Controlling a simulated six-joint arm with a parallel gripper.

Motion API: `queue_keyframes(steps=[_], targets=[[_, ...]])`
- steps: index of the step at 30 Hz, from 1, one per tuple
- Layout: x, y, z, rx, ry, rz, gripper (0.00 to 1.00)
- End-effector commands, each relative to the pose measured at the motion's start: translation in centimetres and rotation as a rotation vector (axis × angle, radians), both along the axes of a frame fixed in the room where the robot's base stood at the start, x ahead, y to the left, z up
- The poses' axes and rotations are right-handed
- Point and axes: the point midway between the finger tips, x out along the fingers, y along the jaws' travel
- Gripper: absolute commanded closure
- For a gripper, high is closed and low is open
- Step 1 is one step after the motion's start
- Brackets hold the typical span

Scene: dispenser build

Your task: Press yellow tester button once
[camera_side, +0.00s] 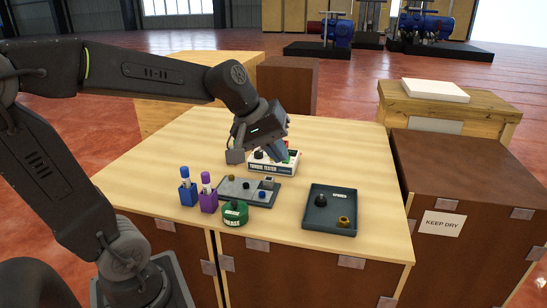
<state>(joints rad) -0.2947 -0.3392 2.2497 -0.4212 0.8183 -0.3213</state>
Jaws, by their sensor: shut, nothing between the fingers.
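The white tester box (286,170) with a dark label strip stands on the table behind the grey plate. A black knob (258,155) shows at its left, and small red and green parts show at its right. I cannot make out a yellow button on it; my gripper covers part of its top. My gripper (279,152) is shut and empty, pointing down at the tester's top. I cannot tell whether its tips touch the box.
A grey plate (238,183) with small coloured parts lies in front of the tester. Blue (188,195) and purple (208,201) holders with tubes and a green round container (235,213) stand front left. A dark tray (318,220) with black and yellow parts lies right.

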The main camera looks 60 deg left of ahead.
Motion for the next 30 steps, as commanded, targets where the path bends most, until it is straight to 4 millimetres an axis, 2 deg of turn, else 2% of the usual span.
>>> queue_keyframes(steps=[1,6,9,15,18,21,30], targets=[[2.0,1.9,-0.1,-0.078,0.009,0.114,1.00],[7.1,8.1,-0.3,-0.332,0.006,0.464,1.00],[9.3,12.1,-0.8,-0.467,-0.002,0.652,1.00],[11.7,19.0,-2.2,-0.673,-0.023,0.936,1.00],[12.2,21.2,-2.7,-0.737,-0.032,1.020,1.00],[12.4,22.5,-3.0,-0.774,-0.038,1.069,1.00],[12.5,23.0,-3.1,-0.790,-0.042,1.089,1.00]])
